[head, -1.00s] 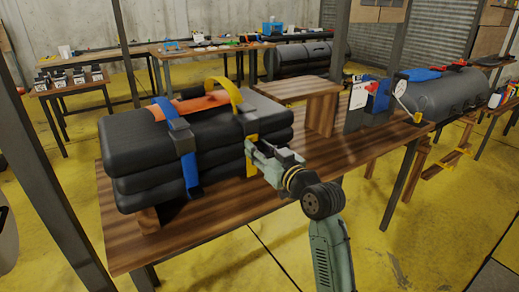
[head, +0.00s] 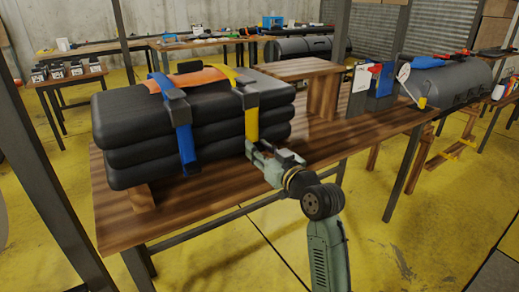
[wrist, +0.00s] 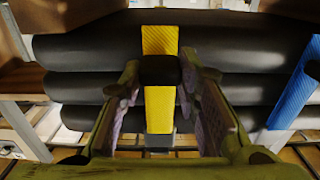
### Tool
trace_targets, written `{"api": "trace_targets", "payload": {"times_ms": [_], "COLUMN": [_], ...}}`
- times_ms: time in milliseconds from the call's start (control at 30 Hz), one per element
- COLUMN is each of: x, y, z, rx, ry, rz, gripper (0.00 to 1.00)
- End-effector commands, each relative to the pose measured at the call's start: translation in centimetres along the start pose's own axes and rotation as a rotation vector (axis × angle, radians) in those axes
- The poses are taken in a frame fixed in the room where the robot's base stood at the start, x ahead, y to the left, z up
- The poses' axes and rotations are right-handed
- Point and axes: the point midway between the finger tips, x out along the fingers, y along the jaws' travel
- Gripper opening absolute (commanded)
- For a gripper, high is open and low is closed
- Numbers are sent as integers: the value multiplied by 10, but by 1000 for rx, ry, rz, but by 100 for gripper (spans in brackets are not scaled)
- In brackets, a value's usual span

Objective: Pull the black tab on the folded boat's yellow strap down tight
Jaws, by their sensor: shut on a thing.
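The folded boat (head: 130,125) is a stack of thick black layers on the wooden table, and it fills the back of the wrist view (wrist: 80,88). Its yellow strap (head: 252,124) passes over the top, through a black buckle (head: 247,94), and hangs down the front face. In the wrist view the yellow strap (wrist: 160,41) runs between my fingers, with the black tab (wrist: 160,70) across it at the fingertips. My gripper (head: 257,151) is shut on the tab, low at the boat's front; it also shows in the wrist view (wrist: 159,72). The tab is hidden in the head view.
A blue strap (head: 183,139) with its own buckle wraps the boat to the left, and an orange band (head: 188,79) lies on top. A wooden stand (head: 322,95) is on the wooden table (head: 225,192) to the right. The tabletop's front right is clear.

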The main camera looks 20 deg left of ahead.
Motion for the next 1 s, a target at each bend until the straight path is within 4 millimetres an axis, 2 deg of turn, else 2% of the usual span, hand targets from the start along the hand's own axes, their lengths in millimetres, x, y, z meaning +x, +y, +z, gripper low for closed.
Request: {"api": "trace_targets", "payload": {"times_ms": [67, 100, 367, 767, 867, 1000], "x": [0, 0, 0, -6, -20, -49], "y": [0, 0, 0, 0, 1, 1], "z": [2, 2, 1, 1, 1, 1], "rx": [2, 2, 1, 2, 3, 2], "ry": [-7, -7, -5, -4, -2, -2], "rz": [-2, -2, -1, 1, 2, 3], "gripper": [0, 32, 49, 50, 50, 50]}}
